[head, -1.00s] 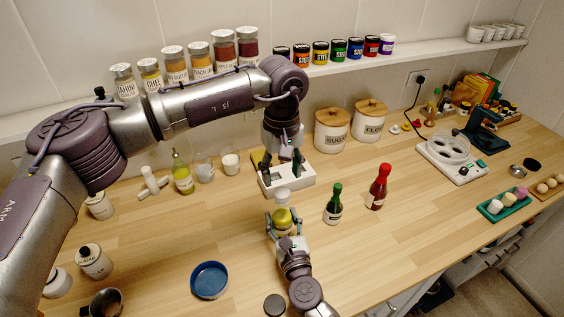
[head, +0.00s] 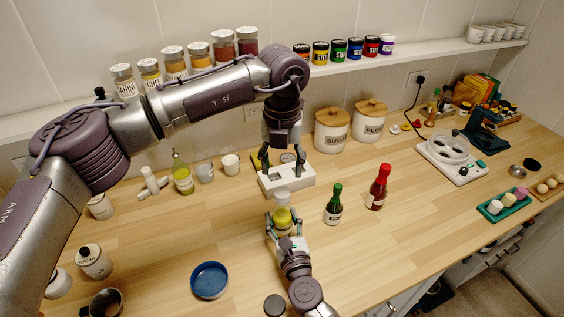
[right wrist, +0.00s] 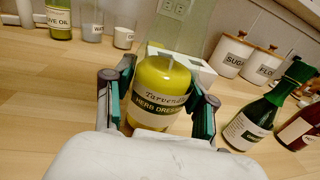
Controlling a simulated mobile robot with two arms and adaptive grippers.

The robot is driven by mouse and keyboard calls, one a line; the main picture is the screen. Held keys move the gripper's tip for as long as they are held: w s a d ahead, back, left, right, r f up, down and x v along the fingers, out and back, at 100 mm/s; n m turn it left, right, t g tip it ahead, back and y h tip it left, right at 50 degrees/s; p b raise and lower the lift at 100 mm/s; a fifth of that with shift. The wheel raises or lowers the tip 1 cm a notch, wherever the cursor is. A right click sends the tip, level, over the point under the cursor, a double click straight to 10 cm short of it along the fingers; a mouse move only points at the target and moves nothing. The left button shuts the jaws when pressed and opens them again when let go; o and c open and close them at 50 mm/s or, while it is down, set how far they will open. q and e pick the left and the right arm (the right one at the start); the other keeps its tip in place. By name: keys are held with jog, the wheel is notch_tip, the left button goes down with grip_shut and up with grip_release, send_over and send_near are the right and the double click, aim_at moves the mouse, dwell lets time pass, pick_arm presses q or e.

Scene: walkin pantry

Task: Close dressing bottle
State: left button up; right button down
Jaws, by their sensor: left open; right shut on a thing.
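The dressing bottle (head: 283,218) has a yellow-green body and stands upright near the middle of the counter. My right gripper (head: 286,243) is shut around its lower body. In the right wrist view the bottle (right wrist: 161,95) shows a "HERB DRESSING" label between the two fingers (right wrist: 160,112). Its pale, see-through upper part rises out of that view. In the head view the bottle's top is pale and too small to tell whether a cap is on it. My left gripper (head: 283,167) is open, fingers pointing down, above a white block behind the bottle, touching nothing that I can make out.
The white block (head: 289,181) stands just behind the bottle. A green bottle (head: 334,208) and a red bottle (head: 378,189) stand to the right. A blue round dish (head: 209,280) and a small dark disc (head: 274,305) lie at the front.

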aim_at(282, 192)
pick_arm(q)
jog(key=n, duration=0.6)
jog(key=shift+r, duration=0.15)
jog(key=shift+f, duration=4)
